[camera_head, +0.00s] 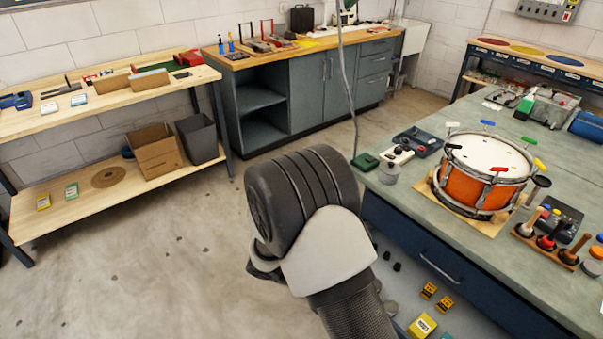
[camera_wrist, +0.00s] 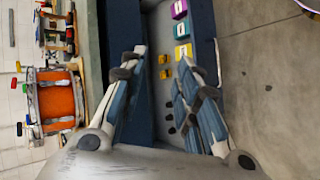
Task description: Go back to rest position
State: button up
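My gripper (camera_wrist: 165,60) shows in the wrist view with its two fingers spread apart and nothing between them. Behind the gap lie small yellow boxes on a lower shelf, well beyond the fingertips. In the head view my arm stands in the middle, in front of the bench's near left corner, and the gripper is mostly hidden behind it. An orange snare drum (camera_head: 470,187) sits upright on a board on the green-topped bench (camera_head: 400,195), right of my arm. The drum (camera_wrist: 58,100) also shows sideways at the left of the wrist view.
Coloured keys stand around the drum's rim. A tool rack (camera_head: 545,243) and black trays share the bench. A wooden shelf table (camera_head: 110,100) stands left, with a cardboard box (camera_head: 155,150) and grey bin (camera_head: 199,138) below. The floor (camera_head: 130,265) left of my arm is clear.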

jog(key=s+r+t+y, duration=0.1)
jog(key=s+r+y, duration=0.2)
jog(key=s+r, duration=0.2)
jog(key=s+r+t+y, duration=0.2)
jog(key=s+r+y, duration=0.2)
jog(key=r, duration=0.8)
jog(key=s+d+r+t+y, duration=0.1)
jog(key=s+r+t+y, duration=0.1)
jog(key=s+r+y, duration=0.2)
jog(key=shift+s+r+m, duration=0.4)
jog(key=shift+s+r, duration=1.25)
jog(key=shift+r, duration=0.6)
jog(key=shift+d, duration=0.1)
